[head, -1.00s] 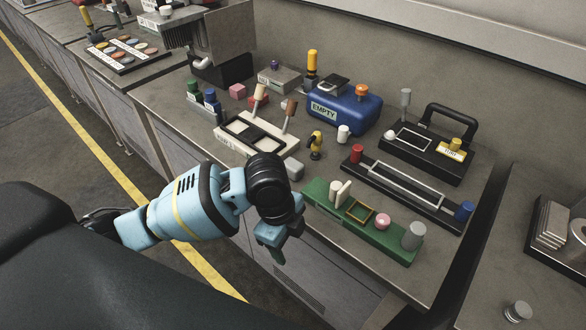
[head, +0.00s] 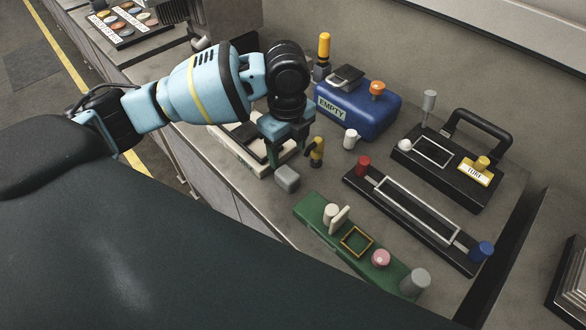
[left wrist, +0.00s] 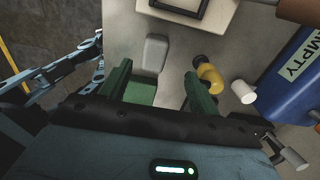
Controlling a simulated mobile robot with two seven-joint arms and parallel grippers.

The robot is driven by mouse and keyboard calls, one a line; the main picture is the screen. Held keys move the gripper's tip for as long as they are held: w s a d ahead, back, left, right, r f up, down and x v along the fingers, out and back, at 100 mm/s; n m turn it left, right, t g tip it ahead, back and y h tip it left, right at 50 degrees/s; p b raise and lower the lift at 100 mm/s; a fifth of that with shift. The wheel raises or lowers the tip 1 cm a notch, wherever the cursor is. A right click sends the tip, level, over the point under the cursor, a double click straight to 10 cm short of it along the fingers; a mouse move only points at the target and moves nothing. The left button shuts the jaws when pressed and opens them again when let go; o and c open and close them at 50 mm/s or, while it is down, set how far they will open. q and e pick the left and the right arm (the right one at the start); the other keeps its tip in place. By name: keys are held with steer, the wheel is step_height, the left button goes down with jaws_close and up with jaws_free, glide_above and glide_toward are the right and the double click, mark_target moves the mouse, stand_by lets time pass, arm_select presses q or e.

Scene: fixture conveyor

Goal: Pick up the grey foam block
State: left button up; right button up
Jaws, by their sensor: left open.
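The grey foam block (head: 287,178) lies on the bench near its front edge, between the white fixture and the green fixture. My left gripper (head: 284,156) is open, just behind the block in the head view, with its fingers pointing down. In the left wrist view the block (left wrist: 155,53) shows beyond the fingertips, toward the left finger's side. The gripper (left wrist: 158,80) holds nothing that I can see there. I cannot tell the exact height of the fingertips over the bench. My right gripper is not in view.
A yellow-and-black piece (head: 316,151) stands close to the right of my left gripper. The white fixture (head: 236,160) is partly hidden behind my arm. A green fixture (head: 313,230), a black rail (head: 440,242) and a blue box (head: 345,117) surround the area.

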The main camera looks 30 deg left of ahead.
mark_target(284, 170)
arm_select(q)
steer(key=shift+s+f, duration=0.35)
steer(key=shift+f, duration=0.55)
steer(key=shift+w+f, duration=0.1)
steer(key=shift+f, duration=0.3)
steer(key=shift+a+f, duration=0.2)
steer(key=shift+f, duration=1.1)
steer(key=shift+a+f, duration=0.15)
steer(key=shift+f, duration=1.1)
steer(key=c, duration=1.1)
steer(key=shift+o, duration=0.2)
steer(key=shift+r, duration=0.1)
